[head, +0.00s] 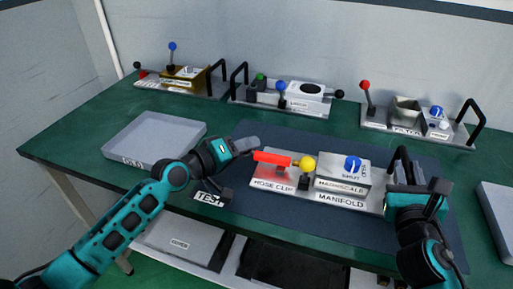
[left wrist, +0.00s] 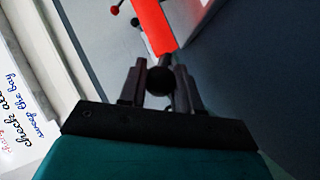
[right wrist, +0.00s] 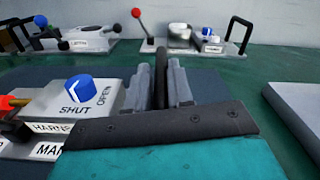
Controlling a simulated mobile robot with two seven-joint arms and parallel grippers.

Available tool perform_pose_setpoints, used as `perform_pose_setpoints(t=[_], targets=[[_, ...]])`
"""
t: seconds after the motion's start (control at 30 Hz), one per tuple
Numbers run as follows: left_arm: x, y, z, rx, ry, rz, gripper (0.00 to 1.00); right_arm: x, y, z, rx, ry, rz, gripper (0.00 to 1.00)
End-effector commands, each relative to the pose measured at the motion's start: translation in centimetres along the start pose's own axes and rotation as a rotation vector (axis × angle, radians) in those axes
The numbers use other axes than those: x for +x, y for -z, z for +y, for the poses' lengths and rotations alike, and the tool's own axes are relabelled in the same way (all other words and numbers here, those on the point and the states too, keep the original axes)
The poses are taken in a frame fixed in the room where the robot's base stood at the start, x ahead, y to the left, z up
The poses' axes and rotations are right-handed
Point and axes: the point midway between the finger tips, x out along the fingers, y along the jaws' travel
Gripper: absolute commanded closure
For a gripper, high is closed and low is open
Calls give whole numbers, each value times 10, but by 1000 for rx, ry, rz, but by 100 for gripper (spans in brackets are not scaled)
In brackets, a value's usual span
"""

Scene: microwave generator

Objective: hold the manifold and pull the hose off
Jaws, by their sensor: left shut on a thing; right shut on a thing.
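The manifold (head: 290,188) is a grey metal plate on the dark mat, with labels HOSE CLIP and MANIFOLD, a red bar (head: 272,158), a yellow ball (head: 307,163) and a blue knob (head: 353,164). My left gripper (head: 250,145) is by the left end of the red bar. In the left wrist view it is shut on a dark, round-ended piece (left wrist: 160,81); I cannot tell surely that this is the hose. The red bar (left wrist: 153,25) lies beyond it. My right gripper (right wrist: 161,85) is shut on the black handle (right wrist: 161,65) at the manifold's right end.
A grey tray (head: 155,118) lies at the left, and part of another (head: 497,215) at the right edge. Three fixtures with handles and levers stand along the back: left (head: 180,80), middle (head: 280,95) and right (head: 418,125). A TBJ label (head: 209,198) is in front.

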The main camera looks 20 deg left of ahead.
Motion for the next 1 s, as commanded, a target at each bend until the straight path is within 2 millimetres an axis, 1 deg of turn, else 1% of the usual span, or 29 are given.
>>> perform_pose_setpoints(t=[0.03, 0.1, 0.13, 0.2, 0.23, 0.53, 0.67, 0.77, 1.0], targets=[[-1, 4, -5, 4, 10, 8, 100, -1, 10, -2, -6, 7, 20, 100], [-1, 4, -5, 4, 10, 9, 100, -1, 10, -2, -7, 7, 20, 100], [-1, 4, -5, 4, 10, 9, 66, -1, 10, -2, -7, 7, 20, 100], [-1, 5, -5, 4, 11, 10, 60, -1, 10, -2, -7, 8, 20, 100], [-1, 5, -5, 4, 11, 9, 58, -1, 10, -2, -7, 8, 20, 100], [-1, 3, -4, 3, 8, 7, 58, -1, 10, -2, -7, 7, 20, 100], [-8, 3, -4, 3, 8, 6, 58, -1, 10, -2, -7, 7, 20, 100], [-21, 2, -4, 4, 9, 5, 58, -1, 9, -2, -6, 6, 20, 100], [-68, 2, -4, 4, 9, 5, 58, -1, 9, -2, -6, 6, 20, 100]])
